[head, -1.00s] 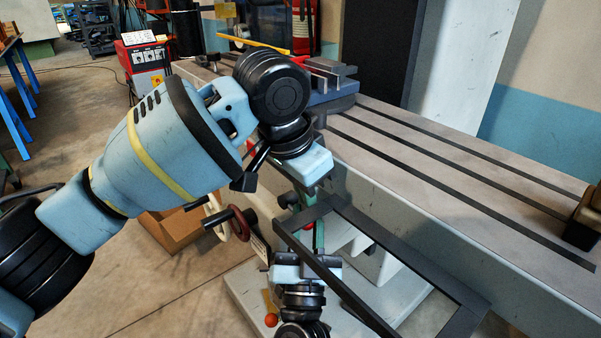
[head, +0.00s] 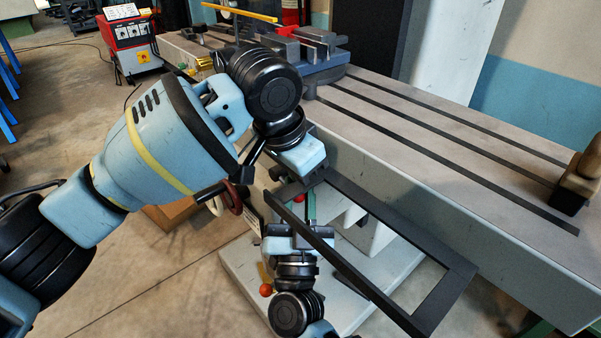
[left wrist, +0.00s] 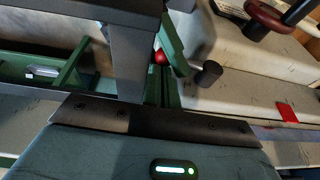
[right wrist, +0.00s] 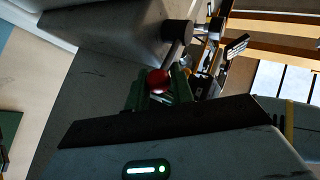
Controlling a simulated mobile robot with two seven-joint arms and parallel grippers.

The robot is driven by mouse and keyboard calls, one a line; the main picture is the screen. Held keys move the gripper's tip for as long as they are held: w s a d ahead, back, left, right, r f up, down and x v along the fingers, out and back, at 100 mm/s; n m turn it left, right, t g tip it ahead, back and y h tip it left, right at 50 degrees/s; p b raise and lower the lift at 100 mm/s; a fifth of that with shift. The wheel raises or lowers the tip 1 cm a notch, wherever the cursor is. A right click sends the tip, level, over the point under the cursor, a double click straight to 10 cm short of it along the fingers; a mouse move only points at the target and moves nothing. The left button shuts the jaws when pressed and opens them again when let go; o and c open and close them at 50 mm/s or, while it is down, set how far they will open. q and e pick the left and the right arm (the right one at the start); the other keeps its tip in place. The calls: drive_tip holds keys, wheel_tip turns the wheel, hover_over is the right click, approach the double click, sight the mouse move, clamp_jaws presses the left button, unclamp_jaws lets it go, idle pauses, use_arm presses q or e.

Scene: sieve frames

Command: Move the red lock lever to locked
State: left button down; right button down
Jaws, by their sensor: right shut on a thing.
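The red lock lever shows as a red ball (right wrist: 158,80) on a short dark arm running up to a black hub in the right wrist view. The ball also shows in the head view (head: 299,197) and in the left wrist view (left wrist: 160,57). My right gripper (head: 303,208) points up from below, its green fingers shut on the ball. My left gripper (head: 313,173) hangs above the ball, beside a corner of a dark rectangular frame (head: 372,208). Its fingers are hidden, and I cannot tell whether it touches the frame.
A long slotted machine table (head: 455,155) runs to the right, with a grey-blue vise (head: 318,68) at its far end. A dark red handwheel (left wrist: 265,15) is near the lever. Another red ball (head: 265,290) sits lower down. A red machine (head: 132,45) stands on the floor behind.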

use_arm(q)
drive_tip(key=shift+s+f, duration=0.1)
drive_tip(key=shift+f, duration=0.35)
use_arm(e)
drive_tip(key=shift+f, duration=0.2)
use_arm(q)
drive_tip(key=shift+a, duration=0.1)
use_arm(e)
drive_tip(key=c, duration=1.2)
unclamp_jaws()
drive_tip(key=shift+w, duration=0.15)
drive_tip(key=shift+c, duration=0.2)
use_arm(q)
drive_tip(key=shift+r, duration=0.1)
use_arm(e)
drive_tip(key=shift+r, duration=0.1)
use_arm(q)
drive_tip(key=shift+r, duration=0.15)
use_arm(e)
drive_tip(key=shift+r, duration=0.1)
